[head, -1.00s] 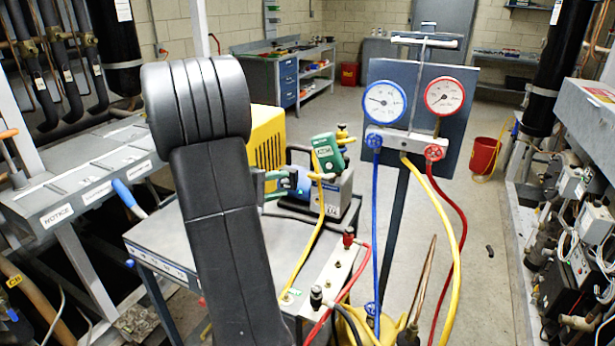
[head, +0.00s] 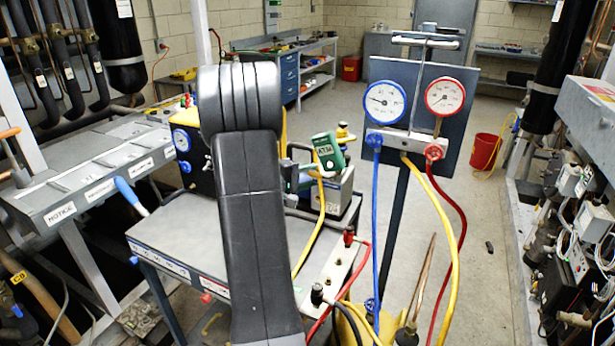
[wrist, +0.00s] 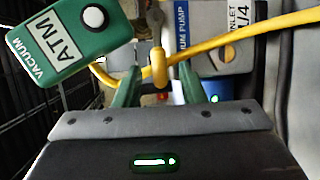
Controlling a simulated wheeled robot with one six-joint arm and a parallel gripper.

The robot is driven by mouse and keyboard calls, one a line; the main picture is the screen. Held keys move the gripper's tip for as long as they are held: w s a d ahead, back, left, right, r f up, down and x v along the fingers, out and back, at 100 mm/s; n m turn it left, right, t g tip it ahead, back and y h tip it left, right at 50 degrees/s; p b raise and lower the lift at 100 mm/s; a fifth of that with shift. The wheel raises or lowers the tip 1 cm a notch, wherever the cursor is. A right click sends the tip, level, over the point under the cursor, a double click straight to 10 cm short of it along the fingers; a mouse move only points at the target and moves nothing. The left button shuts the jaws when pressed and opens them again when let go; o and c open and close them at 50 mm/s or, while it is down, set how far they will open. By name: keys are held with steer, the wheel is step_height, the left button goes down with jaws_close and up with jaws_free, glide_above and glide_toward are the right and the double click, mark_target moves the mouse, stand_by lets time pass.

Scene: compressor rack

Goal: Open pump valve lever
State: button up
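The vacuum pump (head: 338,192) is grey and blue and stands at the far end of the grey cart. In the wrist view its labelled body (wrist: 215,40) fills the upper right. A green gauge (head: 328,152) reading ATM sits above it; it also shows in the wrist view (wrist: 60,45). A yellow hose (wrist: 245,42) crosses the wrist view, and a short upright yellow piece (wrist: 160,62) shows between my fingers. I cannot tell whether this piece is the valve lever. My gripper (wrist: 158,88) is open, its green fingers apart. In the head view my arm partly hides it.
The grey cart (head: 180,240) carries a manifold block (head: 335,272) with hoses. A gauge stand (head: 415,100) with blue and red dials rises to the right. A notice-labelled bench (head: 75,195) is at the left.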

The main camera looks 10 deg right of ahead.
jaws_close()
steer(key=shift+f, duration=0.1)
steer(key=f+n+h+b, duration=0.1)
steer(key=n+b, duration=0.1)
steer(key=b, duration=0.3)
steer(key=shift+f, duration=0.4)
steer(key=shift+n, duration=0.3)
steer(key=shift+o, duration=0.5)
jaws_free()
steer(key=shift+r, duration=0.1)
steer(key=b+v, duration=0.1)
steer(key=v, duration=1.2)
steer(key=shift+s+a, duration=0.3)
steer(key=shift+a, duration=0.05)
